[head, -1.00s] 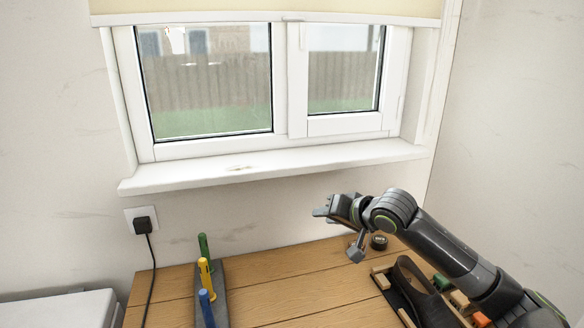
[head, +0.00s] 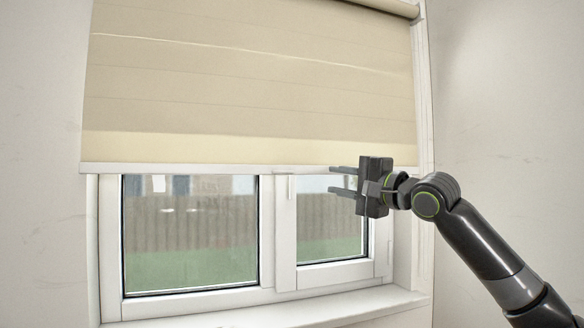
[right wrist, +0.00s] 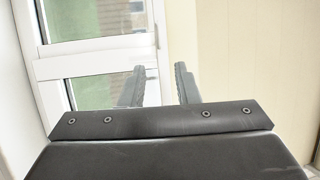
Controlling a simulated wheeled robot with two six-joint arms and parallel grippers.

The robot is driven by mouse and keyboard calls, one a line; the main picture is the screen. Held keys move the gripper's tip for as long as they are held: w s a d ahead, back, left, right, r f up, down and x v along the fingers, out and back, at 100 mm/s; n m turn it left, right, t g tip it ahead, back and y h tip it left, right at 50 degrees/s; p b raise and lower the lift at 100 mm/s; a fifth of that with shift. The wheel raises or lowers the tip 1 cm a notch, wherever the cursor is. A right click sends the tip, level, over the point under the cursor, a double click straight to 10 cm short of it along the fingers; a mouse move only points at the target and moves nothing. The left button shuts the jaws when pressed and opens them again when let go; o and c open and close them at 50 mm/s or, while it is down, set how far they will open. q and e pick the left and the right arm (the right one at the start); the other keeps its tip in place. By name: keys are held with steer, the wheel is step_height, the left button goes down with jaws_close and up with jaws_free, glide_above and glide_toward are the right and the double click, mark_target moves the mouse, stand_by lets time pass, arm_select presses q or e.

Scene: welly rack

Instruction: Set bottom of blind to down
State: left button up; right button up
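A beige roller blind (head: 250,90) hangs over the upper part of the window, its white bottom bar (head: 210,169) level across the panes. My right gripper (head: 342,181) is open at the bar's right part in the head view. Its upper finger overlaps the bar and its lower finger is just below, in front of the pane. In the right wrist view the two fingers (right wrist: 159,86) stand apart, with the blind (right wrist: 240,50) on the right. I cannot tell whether they touch the bar. My left gripper is out of view.
The white window frame (head: 285,235) has two panes below the bar. A white sill (head: 290,312) runs beneath it. A plain wall (head: 500,110) stands to the right. The space in front of the left pane is clear.

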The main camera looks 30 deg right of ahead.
mark_target(287, 172)
steer(key=w+p, duration=0.2)
steer(key=w, duration=0.2)
steer(key=w+a+r+p, duration=0.1)
steer(key=w+p, duration=0.2)
steer(key=w, duration=0.1)
steer(key=w+a+r+p, duration=0.1)
steer(key=w+p, duration=0.2)
steer(key=w, duration=0.2)
steer(key=shift+a, duration=0.1)
steer(key=shift+w+a+f+p, duration=0.1)
steer(key=shift+w+p, duration=0.25)
steer(key=shift+w, duration=0.3)
steer(key=shift+c, duration=0.2)
jaws_close()
